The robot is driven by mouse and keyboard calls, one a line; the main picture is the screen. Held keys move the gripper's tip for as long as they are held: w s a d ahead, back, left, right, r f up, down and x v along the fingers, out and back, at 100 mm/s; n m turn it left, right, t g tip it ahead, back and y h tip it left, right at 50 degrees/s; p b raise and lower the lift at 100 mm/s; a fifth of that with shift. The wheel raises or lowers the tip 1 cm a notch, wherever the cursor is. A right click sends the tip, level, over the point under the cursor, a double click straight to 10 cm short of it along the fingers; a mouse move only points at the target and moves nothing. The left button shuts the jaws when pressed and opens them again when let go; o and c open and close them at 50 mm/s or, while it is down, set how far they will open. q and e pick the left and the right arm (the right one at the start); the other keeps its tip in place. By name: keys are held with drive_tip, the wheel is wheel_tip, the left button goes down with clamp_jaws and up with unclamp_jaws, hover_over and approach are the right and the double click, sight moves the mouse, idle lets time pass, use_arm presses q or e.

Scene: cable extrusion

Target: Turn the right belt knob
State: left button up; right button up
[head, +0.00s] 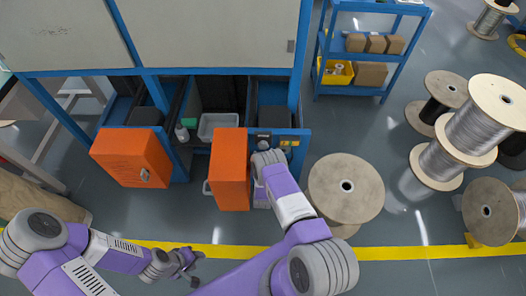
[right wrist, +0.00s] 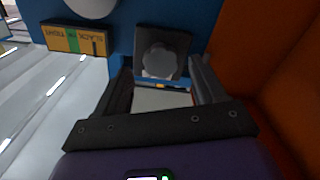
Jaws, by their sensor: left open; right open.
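The belt knob (right wrist: 160,62) is a grey scalloped dial on a dark square plate, high in the middle of the right wrist view. My right gripper (head: 262,158) is at the blue panel in the head view, just right of the open orange door. Its two fingers are spread on either side of the knob in the right wrist view; I cannot tell whether they touch it. A yellow, green and orange label (right wrist: 77,40) with SLACK and TIGHT sits beside the knob. My left gripper (head: 185,262) is open and empty, low above the floor, away from the panel.
The orange door (head: 231,170) stands close beside my right gripper; a second orange door (head: 132,157) is further left. A wooden cable spool (head: 346,187) stands to the right of my right arm. A blue shelf (head: 370,45) is behind. Floor around the yellow line is mostly clear.

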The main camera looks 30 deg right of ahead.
sight(263, 148)
drive_tip(key=shift+b+x, duration=0.3)
drive_tip(key=shift+x, duration=1.25)
drive_tip(key=c, duration=1.1)
